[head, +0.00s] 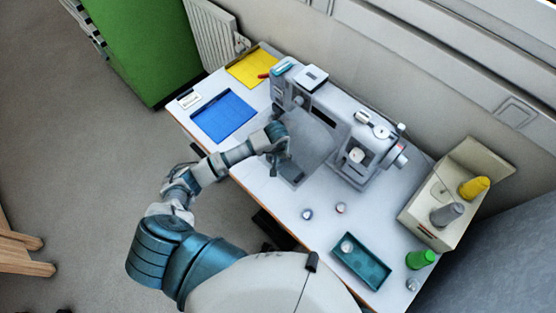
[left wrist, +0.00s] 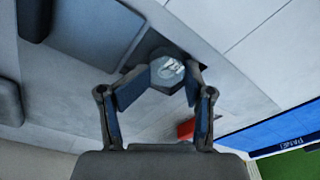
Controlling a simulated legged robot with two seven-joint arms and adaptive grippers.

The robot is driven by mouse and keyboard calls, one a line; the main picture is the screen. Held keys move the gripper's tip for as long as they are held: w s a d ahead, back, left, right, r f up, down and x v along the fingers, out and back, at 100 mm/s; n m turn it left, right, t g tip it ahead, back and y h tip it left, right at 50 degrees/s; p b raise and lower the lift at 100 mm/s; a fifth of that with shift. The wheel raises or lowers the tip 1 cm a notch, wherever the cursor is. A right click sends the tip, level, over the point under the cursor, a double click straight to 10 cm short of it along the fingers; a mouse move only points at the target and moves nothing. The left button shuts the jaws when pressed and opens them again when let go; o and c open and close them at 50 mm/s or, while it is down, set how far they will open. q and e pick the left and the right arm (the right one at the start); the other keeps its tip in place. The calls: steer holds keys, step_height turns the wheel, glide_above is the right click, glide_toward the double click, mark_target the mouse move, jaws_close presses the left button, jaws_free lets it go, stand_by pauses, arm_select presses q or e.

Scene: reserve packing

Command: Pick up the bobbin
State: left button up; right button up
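My left gripper (head: 283,160) is over the near side of the sewing machine (head: 318,138), by its base. In the left wrist view my left gripper (left wrist: 162,84) is open, its two fingers apart. A roundish dark piece with a shiny silver centre (left wrist: 168,70) shows between and just beyond the fingertips; it may be a bobbin, and I cannot tell whether the fingers touch it. In the head view the gripper hides that spot. Small bobbin-like spools stand on the table: one (head: 307,214) and another (head: 341,208). My right gripper is not in view.
A teal tray (head: 375,278) holds a small round piece (head: 346,247). A green spool (head: 420,259) stands beside it. A beige box (head: 433,234) carries yellow and grey thread cones. A blue mat (head: 224,115) and a yellow mat (head: 251,69) lie at the left.

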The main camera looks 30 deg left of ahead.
arm_select(q)
steer(key=shift+o, duration=0.4)
steer(key=shift+d+f, duration=0.1)
steer(key=c, duration=0.3)
steer(key=shift+a, duration=0.35)
steer(key=shift+c, duration=0.2)
steer(key=shift+r, duration=0.6)
steer(key=c, duration=0.4)
step_height(320, 180, up, 2)
steer(key=shift+w+r, duration=0.1)
jaws_close()
steer(key=s, duration=0.6)
steer(key=s+r+b, duration=0.1)
steer(key=s, duration=0.8)
steer(key=shift+r+b, duration=0.25)
steer(key=shift+b, duration=0.05)
steer(key=shift+s+r, duration=0.1)
steer(key=shift+s, duration=0.45)
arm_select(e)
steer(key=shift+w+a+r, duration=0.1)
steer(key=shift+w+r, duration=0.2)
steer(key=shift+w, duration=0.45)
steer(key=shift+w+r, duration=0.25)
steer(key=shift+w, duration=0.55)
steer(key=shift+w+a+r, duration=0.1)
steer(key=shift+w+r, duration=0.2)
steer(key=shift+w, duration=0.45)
arm_select(q)
steer(key=o, duration=1.3)
jaws_free()
